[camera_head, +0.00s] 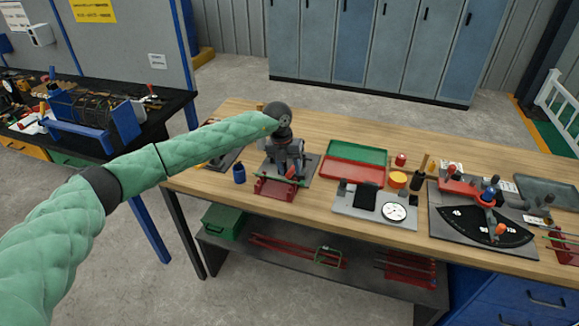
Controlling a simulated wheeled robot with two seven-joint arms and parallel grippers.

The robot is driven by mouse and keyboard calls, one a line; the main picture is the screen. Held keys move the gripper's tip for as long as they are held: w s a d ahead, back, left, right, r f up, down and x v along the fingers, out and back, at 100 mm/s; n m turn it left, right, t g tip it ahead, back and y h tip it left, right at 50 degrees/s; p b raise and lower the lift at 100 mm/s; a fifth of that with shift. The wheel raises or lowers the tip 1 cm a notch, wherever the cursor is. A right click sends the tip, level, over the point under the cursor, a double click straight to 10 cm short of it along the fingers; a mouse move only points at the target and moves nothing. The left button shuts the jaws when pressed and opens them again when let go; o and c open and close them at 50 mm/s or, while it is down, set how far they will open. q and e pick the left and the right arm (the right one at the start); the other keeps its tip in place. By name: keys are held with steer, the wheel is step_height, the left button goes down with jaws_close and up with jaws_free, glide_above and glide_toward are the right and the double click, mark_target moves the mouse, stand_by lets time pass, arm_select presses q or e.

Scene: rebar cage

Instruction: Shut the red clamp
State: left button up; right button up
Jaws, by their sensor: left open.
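My left arm in its green padded sleeve comes in from the left. Its dark wrist hangs over the wooden workbench (238,118). My left gripper (289,172) points down and is open over a grey plate (313,166). A red fixture (275,188), which looks like the red clamp, stands at the bench's front edge, just below and in front of the fingers. A thin green bar (295,182) lies beside it. The gripper and wrist hide part of the fixture, so I cannot tell whether they touch or how the clamp stands. My right gripper is not in view.
A dark blue bottle (239,173) stands left of the fixture. To the right are a red and green tray (353,175), a grey plate with a white dial (394,212), and a black angle-scale plate (483,232) with a red lever. A lower shelf holds a green box (223,222).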

arm_select(q)
steer(key=shift+f, duration=0.25)
jaws_close()
steer(key=shift+d+r, duration=0.1)
